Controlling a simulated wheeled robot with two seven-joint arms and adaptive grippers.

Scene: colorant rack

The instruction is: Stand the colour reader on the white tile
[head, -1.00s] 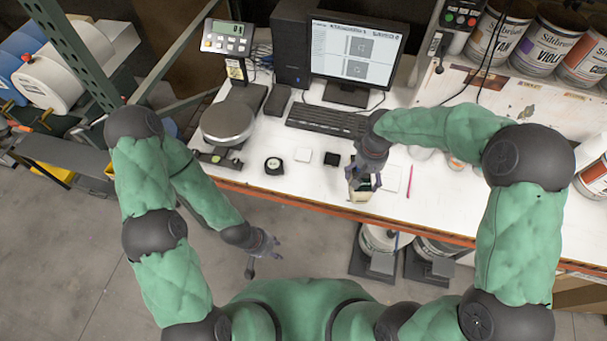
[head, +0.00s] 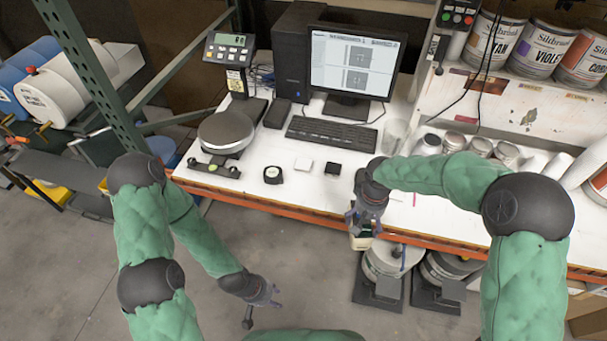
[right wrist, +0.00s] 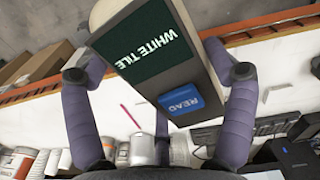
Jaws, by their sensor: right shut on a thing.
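The colour reader (right wrist: 165,55) fills the top middle of the right wrist view, a pale body with a dark screen reading "WHITE TILE" and a blue READ button. My right gripper (head: 362,222) is shut on it, a finger on each side. In the head view the reader (head: 360,241) shows only as a small pale piece below the gripper, by the table's front edge; the arm hides the rest. My left gripper (head: 262,304) is open and empty, below the table front.
The keyboard (head: 331,132) is behind. Several jars (head: 480,148) stand at the right. Tabletop in front of the tile is clear.

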